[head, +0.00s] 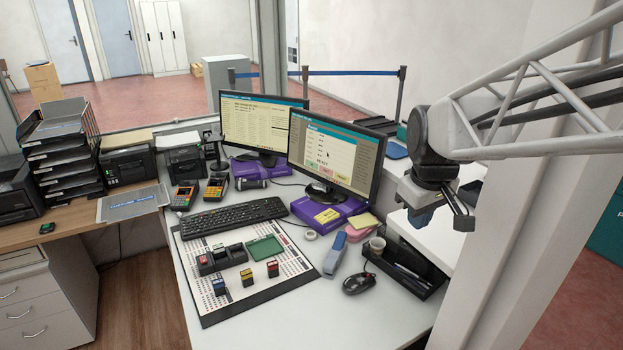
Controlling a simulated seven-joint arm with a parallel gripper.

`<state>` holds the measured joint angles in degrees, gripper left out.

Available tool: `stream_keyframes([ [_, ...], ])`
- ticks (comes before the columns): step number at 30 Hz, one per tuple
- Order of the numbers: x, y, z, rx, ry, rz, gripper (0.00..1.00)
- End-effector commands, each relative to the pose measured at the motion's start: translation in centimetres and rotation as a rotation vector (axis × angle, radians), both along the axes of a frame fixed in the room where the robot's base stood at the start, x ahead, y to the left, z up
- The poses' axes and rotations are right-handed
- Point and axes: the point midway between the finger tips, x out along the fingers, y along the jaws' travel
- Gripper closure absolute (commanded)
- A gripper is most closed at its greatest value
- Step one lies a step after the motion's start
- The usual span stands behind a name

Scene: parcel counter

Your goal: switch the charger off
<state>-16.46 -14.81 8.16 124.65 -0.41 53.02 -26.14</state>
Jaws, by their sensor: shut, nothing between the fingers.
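A dark, blocky device with slots (221,258), which looks like the charger, stands on the printed mat (215,312) in front of the keyboard. A small red part shows at its left end. Its switch is too small to make out, so I cannot tell if it is on or off. My gripper (462,218) is shut and empty. It hangs at the right of the view, above the counter's right side, well apart from the device.
Small blocks with blue (219,287), yellow (247,277) and red (272,268) tops stand on the mat beside a green tray (264,248). A keyboard (233,215), monitor (335,153), stapler (335,253), mouse (358,283) and black organiser (405,272) surround it. The counter's front is clear.

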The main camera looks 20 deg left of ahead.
Motion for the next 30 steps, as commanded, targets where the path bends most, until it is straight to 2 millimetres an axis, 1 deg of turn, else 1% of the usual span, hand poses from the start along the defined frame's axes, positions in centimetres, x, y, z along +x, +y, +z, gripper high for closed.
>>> stream_keyframes([
  [1, 1.1, 1.4, -0.3, -0.005, 0.006, 0.042, 1.0],
  [3, 2.5, 3.1, -0.6, -0.012, 0.01, 0.099, 1.0],
  [8, 5.3, 7.3, -1.5, -0.027, 0.018, 0.229, 1.0],
  [14, 8.4, 13.0, -3.1, -0.045, 0.029, 0.393, 1.0],
  [15, 8.9, 14.2, -3.4, -0.048, 0.03, 0.427, 1.0],
  [20, 10.9, 19.1, -5.1, -0.062, 0.037, 0.558, 1.0],
  [24, 12.2, 23.6, -6.9, -0.073, 0.045, 0.673, 1.0],
  [29, 13.4, 28.8, -9.3, -0.086, 0.051, 0.804, 1.0],
  [30, 13.6, 30.2, -9.8, -0.089, 0.052, 0.837, 1.0],
])
